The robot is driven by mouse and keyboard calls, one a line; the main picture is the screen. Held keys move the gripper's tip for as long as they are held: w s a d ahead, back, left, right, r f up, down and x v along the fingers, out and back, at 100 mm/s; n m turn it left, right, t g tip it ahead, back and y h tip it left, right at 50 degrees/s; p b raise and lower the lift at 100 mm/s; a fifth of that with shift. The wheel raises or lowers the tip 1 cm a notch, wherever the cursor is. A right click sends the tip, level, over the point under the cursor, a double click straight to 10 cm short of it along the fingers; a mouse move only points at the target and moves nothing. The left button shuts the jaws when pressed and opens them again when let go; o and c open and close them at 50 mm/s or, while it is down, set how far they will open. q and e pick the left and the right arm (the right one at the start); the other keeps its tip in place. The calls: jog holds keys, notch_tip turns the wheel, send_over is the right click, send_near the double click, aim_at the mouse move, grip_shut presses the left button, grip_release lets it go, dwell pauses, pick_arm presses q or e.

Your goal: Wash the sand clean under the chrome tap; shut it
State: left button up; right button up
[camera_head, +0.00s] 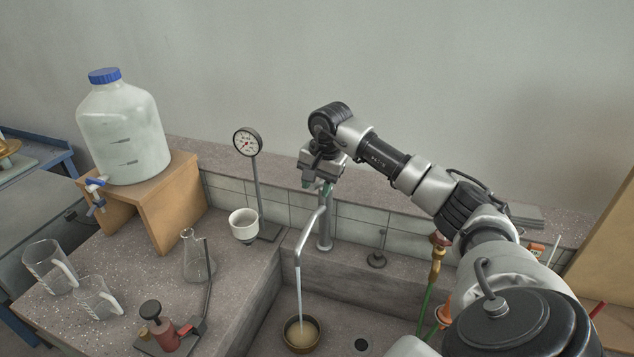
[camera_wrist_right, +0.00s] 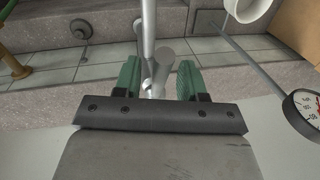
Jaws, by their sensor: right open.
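The chrome tap (camera_head: 325,230) stands at the back of the sink, its spout bent forward and down. A pale stream of water (camera_head: 300,292) runs from the spout into a round brown pan (camera_head: 289,341). Tan sand or cloudy water (camera_head: 303,332) fills the pan; I cannot tell which. My right gripper (camera_head: 325,187) is at the top of the tap. In the right wrist view its green fingers (camera_wrist_right: 158,80) are open, one on each side of the tap's metal top (camera_wrist_right: 158,68). Whether they touch it I cannot tell. My left gripper is out of view.
A dial gauge on a stand (camera_head: 248,143) and a white cup (camera_head: 244,224) are left of the tap. A large bottle (camera_head: 125,135) stands on a wooden stand (camera_head: 180,205). A flask (camera_head: 195,262) and beakers (camera_head: 49,268) are on the left counter. A brass fitting with green hose (camera_head: 436,262) is right.

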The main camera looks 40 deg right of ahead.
jog(key=shift+f, duration=0.25)
grip_shut()
